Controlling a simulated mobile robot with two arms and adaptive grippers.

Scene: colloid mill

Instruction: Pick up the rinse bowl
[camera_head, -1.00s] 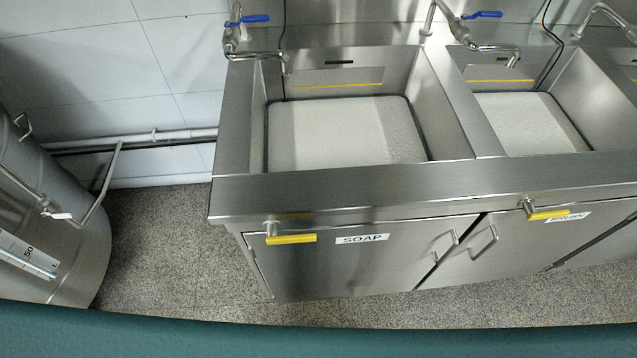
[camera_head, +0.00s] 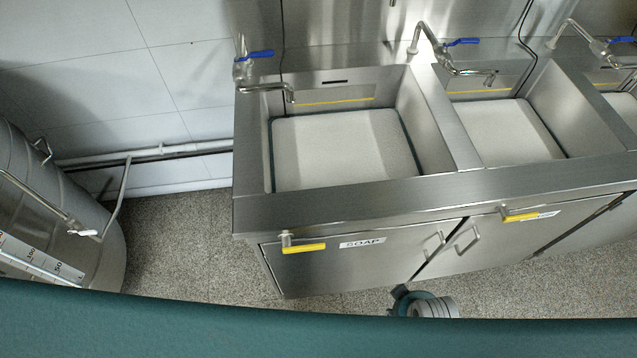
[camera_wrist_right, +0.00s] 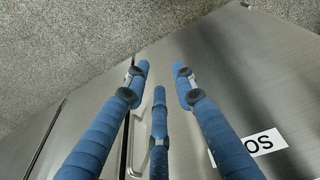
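I see no loose bowl in either view. A label on the second door (camera_head: 543,214) is too small to read. My right gripper (camera_wrist_right: 160,72) shows in the right wrist view, its blue fingers apart with nothing between them, in front of the steel cabinet doors. A grey and teal part, probably of my right arm, shows at the bottom of the head view. My left gripper is out of view.
A large steel tank (camera_head: 68,225) stands at the left. Taps with blue levers (camera_head: 461,42) rise behind the basins. Yellow-handled valves (camera_head: 304,248) and door handles stick out from the cabinet front. The speckled floor (camera_head: 185,240) between tank and sink is clear.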

